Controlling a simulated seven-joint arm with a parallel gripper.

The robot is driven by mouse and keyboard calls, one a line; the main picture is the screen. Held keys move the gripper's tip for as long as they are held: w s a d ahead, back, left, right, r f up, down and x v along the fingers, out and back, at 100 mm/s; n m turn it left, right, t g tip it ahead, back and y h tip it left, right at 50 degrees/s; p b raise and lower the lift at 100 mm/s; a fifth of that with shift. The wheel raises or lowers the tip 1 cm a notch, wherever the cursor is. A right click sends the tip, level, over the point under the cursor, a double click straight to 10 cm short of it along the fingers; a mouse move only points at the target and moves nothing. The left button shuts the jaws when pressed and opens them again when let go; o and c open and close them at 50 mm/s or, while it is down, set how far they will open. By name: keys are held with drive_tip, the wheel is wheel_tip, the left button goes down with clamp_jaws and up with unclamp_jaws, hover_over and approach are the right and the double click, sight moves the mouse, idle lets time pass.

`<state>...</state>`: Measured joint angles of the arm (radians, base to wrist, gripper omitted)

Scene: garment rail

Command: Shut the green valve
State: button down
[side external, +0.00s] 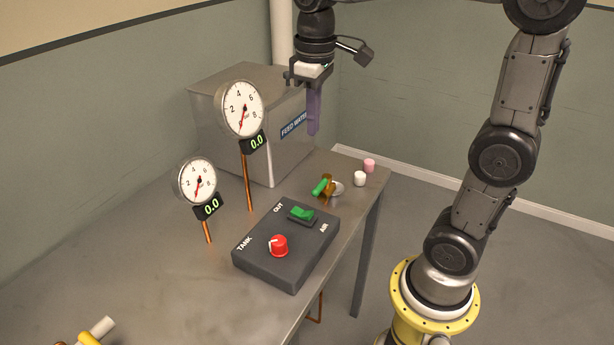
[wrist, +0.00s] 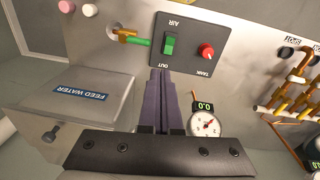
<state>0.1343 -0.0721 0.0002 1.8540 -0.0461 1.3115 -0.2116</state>
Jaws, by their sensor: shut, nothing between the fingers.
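The green valve (side external: 319,187) is a small green lever on a brass body, on the table behind the control box. In the wrist view the green lever (wrist: 140,42) points from its brass body toward the box. My gripper (side external: 313,132) is shut and empty, fingers pointing down, above the table and apart from the valve. In the wrist view my gripper's fingertips (wrist: 160,72) show below the valve and the box edge. Whether the lever stands open or shut I cannot tell.
The dark control box (side external: 285,266) has a green rocker switch (side external: 302,213) and red knob (side external: 279,245). Two gauges (side external: 242,108) on copper stems read 0.0. A grey feed water tank (side external: 235,150) stands behind. White (side external: 360,178) and pink (side external: 369,165) cylinders sit near the table edge.

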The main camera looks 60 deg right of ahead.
sight(321, 188)
drive_tip(key=w+d+f+m+g, duration=0.1)
drive_tip(key=w+d+f+g, duration=0.2)
drive_tip(key=w+d+f, duration=0.2)
wheel_tip(321, 188, down, 4)
drive_tip(key=shift+w+d+r+y, duration=0.1)
drive_tip(key=shift+w+d+y, duration=0.2)
drive_tip(key=shift+w, duration=0.55)
drive_tip(key=x, duration=1)
